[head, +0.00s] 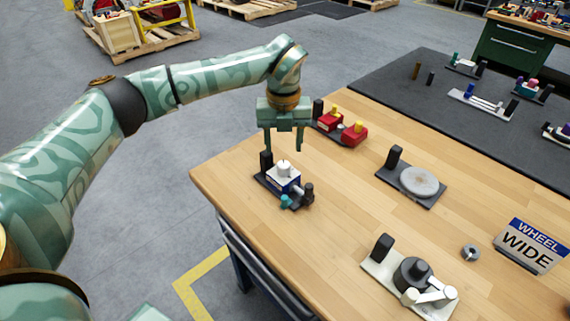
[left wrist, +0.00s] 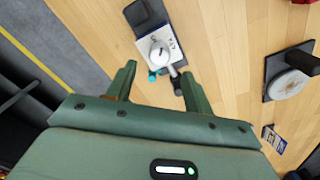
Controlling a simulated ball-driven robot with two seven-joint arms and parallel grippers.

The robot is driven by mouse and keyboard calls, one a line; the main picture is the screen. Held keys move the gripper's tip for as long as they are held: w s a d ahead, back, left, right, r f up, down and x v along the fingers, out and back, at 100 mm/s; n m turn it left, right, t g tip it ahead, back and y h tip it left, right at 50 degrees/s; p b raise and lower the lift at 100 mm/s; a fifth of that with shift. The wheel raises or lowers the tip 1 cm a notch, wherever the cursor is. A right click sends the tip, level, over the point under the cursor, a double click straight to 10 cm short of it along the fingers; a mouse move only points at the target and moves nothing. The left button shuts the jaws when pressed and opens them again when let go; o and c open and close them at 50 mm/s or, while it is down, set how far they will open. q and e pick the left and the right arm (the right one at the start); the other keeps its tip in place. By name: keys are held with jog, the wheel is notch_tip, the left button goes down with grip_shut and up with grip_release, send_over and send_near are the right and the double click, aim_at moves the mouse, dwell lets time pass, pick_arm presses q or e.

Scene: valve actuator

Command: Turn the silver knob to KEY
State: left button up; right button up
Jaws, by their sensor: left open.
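The lettering on the block is too small to read. My left gripper (head: 283,150) points down above and just behind the knob, its fingers apart and empty. In the left wrist view the left gripper (left wrist: 158,85) has its fingertips short of the knob. My right gripper is not in view.
A black post (head: 266,161) and a teal piece (head: 286,201) flank the block. Red blocks (head: 340,127) stand behind, a grey disc (head: 419,181) to the right, and a white-based crank device (head: 410,280) nearer. Bare wood lies between.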

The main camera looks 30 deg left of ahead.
aim_at(283, 164)
pick_arm(q)
notch_tip(283, 164, down, 7)
jog(key=shift+r+b, duration=0.1)
jog(key=shift+b, duration=0.45)
jog(key=c, duration=1)
